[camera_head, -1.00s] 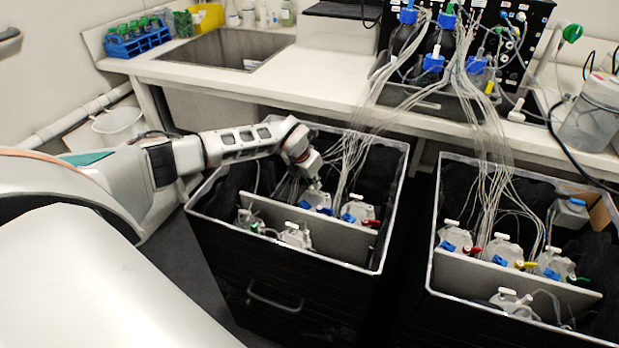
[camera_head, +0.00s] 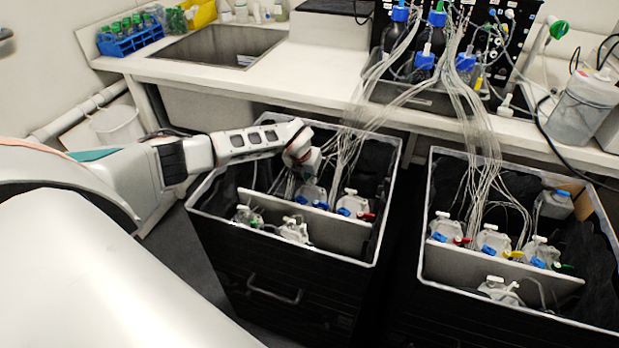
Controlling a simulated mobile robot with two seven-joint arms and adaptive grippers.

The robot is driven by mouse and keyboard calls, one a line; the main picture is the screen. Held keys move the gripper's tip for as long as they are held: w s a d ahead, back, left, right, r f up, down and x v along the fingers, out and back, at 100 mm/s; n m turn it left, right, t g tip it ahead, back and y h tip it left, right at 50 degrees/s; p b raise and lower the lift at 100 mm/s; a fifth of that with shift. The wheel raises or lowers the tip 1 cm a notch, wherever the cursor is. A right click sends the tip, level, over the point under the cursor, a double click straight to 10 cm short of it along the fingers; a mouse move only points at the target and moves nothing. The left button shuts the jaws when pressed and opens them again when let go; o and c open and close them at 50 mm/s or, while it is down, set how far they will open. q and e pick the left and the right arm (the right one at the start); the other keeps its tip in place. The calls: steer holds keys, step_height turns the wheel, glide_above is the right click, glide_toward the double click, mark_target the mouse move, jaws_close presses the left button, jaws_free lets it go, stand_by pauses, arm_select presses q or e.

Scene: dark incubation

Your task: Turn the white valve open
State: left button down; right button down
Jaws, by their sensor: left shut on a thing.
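My left gripper (camera_head: 311,178) reaches down into the left black crate (camera_head: 268,234). It is shut at the top of a clear bottle (camera_head: 311,195) with a blue side tap, behind the grey divider. The white valve on that bottle's top is mostly hidden by the fingers, which are small in the picture. Beside it on the right stands a similar bottle (camera_head: 352,205) with a white top handle and red and blue side taps. In front of the divider are a bottle with a green tap (camera_head: 247,216) and one with a white top handle (camera_head: 294,229). My right gripper is out of view.
Bundles of thin tubes (camera_head: 347,150) rise close to the right of my gripper. A second crate (camera_head: 428,245) with several tapped bottles stands to the right. The bench (camera_head: 270,80) with a sink (camera_head: 220,47) runs behind, above the crates.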

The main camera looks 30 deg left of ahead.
arm_select(q)
steer(key=c, duration=2.4)
jaws_free()
steer(key=shift+s+f, duration=0.15)
steer(key=v, duration=1.2)
